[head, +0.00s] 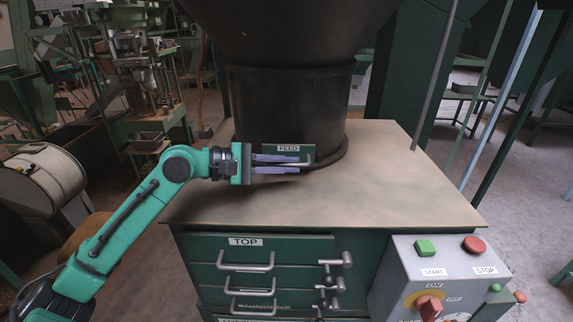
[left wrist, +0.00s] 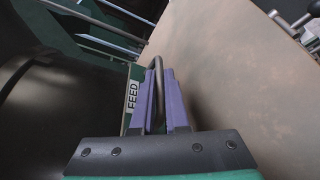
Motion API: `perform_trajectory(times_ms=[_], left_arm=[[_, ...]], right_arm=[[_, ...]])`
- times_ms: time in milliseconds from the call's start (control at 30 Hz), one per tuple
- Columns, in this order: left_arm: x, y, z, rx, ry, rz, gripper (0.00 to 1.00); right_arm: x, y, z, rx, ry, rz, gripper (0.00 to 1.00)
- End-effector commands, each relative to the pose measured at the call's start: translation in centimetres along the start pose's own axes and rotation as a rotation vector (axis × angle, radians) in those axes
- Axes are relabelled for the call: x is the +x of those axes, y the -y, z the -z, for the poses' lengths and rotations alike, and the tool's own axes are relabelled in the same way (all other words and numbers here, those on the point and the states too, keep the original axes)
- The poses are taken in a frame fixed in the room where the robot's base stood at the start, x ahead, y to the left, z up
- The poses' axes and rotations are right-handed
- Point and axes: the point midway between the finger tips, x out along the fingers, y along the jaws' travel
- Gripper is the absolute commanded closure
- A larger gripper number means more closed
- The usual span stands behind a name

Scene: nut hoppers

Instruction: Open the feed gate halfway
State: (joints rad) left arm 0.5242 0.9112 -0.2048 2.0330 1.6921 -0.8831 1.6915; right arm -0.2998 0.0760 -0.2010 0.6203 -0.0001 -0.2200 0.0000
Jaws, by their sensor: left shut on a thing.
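The feed gate (head: 287,149) is a small green plate with a white FEED label at the foot of the black hopper (head: 290,105). Its bar handle (left wrist: 156,62) shows in the left wrist view. My left gripper (head: 299,164) comes in from the left, low over the table top, with its purple fingers shut on the handle. In the left wrist view the fingers lie on both sides of the bar, beside the FEED label (left wrist: 132,96). How far the gate stands open I cannot tell. My right gripper is not in view.
The hopper stands on a tan table top (head: 400,185) with free room to its right. Below are green drawers (head: 290,247) with metal handles, one labelled TOP. A grey control box (head: 445,262) with START and STOP buttons and a red knob is at the front right.

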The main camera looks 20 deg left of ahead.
Motion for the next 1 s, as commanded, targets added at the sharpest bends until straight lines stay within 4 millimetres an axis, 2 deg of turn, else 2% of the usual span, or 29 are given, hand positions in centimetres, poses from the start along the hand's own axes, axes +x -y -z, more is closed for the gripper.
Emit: perform_trajectory(times_ms=[700,1000], left_arm=[[0.0,0.2,-0.1,-0.002,0.002,0.002,1.0],[-1.2,2.4,-2.9,-0.002,0.001,0.005,1.0]], right_arm=[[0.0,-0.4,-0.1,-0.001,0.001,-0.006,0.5],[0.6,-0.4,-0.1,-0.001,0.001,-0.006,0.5]])
